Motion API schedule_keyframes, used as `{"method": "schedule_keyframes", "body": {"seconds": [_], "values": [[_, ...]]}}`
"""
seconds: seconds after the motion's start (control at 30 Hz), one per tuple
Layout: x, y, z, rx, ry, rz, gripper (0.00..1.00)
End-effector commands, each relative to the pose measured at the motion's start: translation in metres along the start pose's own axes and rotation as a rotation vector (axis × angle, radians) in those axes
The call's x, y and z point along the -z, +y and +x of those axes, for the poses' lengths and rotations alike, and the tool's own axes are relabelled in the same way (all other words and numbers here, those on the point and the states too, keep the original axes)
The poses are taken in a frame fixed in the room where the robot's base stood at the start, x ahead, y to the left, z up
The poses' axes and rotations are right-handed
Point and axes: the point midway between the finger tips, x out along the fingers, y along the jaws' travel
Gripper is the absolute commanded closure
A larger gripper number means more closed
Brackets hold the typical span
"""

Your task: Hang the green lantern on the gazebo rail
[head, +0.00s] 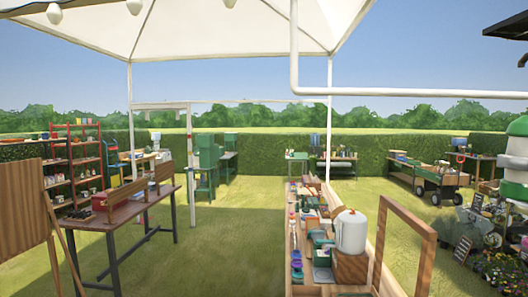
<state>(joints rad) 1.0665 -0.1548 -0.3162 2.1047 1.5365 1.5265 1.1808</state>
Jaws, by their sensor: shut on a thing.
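I cannot make out the green lantern for certain in the head view. My gripper is out of view, so what it holds is hidden. The white gazebo canopy (215,35) spans the top, on thin white posts. A thick white pipe (410,93) comes down from the top, bends and runs level to the right edge. A thinner white bar (160,104) crosses farther back at the left. I cannot tell which of these is the gazebo rail. A green-and-white object (517,166) is cut off by the right edge, and I cannot tell what it is.
A long wooden bench (330,289) with jars, a white jug (351,231) and an upright wooden frame (410,225) stands in front. A brown table (125,205) and red shelves (78,160) are left. Flowers (497,270) stand lower right. Grass between table and bench is clear.

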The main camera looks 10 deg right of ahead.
Motion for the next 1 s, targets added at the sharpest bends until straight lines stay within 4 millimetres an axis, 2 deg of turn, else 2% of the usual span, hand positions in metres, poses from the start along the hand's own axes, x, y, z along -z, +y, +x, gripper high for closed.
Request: {"method": "schedule_keyframes", "body": {"seconds": [1.0], "values": [[0.002,-0.029,0.070,0.001,-0.001,-0.002,0.94]]}}
